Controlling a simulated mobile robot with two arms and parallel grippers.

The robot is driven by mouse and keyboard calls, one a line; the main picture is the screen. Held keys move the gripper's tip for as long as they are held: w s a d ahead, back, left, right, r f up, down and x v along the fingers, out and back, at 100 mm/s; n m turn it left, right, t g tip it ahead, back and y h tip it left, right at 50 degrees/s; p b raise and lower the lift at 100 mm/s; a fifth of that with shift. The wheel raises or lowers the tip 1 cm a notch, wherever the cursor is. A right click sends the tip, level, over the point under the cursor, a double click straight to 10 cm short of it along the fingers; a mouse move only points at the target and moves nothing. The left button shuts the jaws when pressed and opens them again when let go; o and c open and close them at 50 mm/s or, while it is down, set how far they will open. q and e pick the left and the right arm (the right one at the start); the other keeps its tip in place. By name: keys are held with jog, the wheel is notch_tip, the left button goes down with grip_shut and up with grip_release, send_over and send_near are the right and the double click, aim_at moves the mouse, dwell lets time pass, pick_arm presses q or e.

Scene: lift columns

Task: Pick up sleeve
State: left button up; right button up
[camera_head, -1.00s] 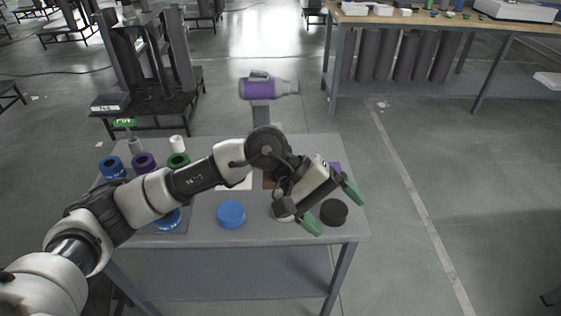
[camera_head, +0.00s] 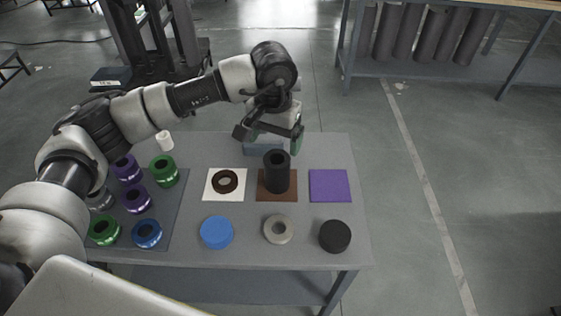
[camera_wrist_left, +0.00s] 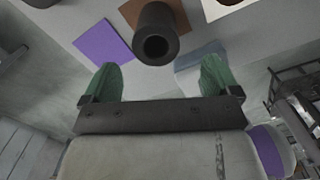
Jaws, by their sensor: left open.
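A tall black hollow sleeve (camera_head: 277,173) stands upright on a brown square mat (camera_head: 262,196) on the grey table. In the left wrist view the sleeve (camera_wrist_left: 157,35) shows with its open top end toward the camera, beyond and between the fingers. My left gripper (camera_head: 274,141) is open and empty, with green fingertips, behind the sleeve in the head view and apart from it. The left gripper (camera_wrist_left: 160,68) also shows in the wrist view. My right gripper is not in view.
Beside the sleeve are a white mat (camera_head: 212,195) with a dark ring (camera_head: 225,181) and an empty purple mat (camera_head: 330,186). In front are a blue disc (camera_head: 216,232), a grey ring (camera_head: 279,229) and a black disc (camera_head: 335,236). Several coloured rings sit at left.

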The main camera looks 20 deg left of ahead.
aim_at(275, 155)
pick_arm(q)
jog(key=f, duration=0.3)
jog(key=shift+s+f, duration=0.2)
jog(key=shift+s, duration=0.15)
jog(key=shift+w+d+f+p, duration=0.1)
jog(key=shift+w+f+p, duration=0.1)
jog(key=shift+f+p, duration=0.35)
jog(key=f, duration=0.2)
jog(key=f+p, duration=0.1)
jog(key=shift+w+d+f, duration=0.1)
jog(key=shift+d+f, duration=0.1)
jog(key=shift+f, duration=0.6)
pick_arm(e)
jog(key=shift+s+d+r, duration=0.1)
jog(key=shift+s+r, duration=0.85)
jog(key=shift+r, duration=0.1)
pick_arm(q)
jog(key=shift+c, duration=0.2)
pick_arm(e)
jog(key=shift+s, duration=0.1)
pick_arm(q)
jog(key=c, duration=0.5)
jog(key=shift+w, duration=0.1)
jog(key=c, duration=0.9)
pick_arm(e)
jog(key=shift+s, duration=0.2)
pick_arm(q)
jog(key=shift+o, duration=0.2)
jog(key=shift+r, duration=0.1)
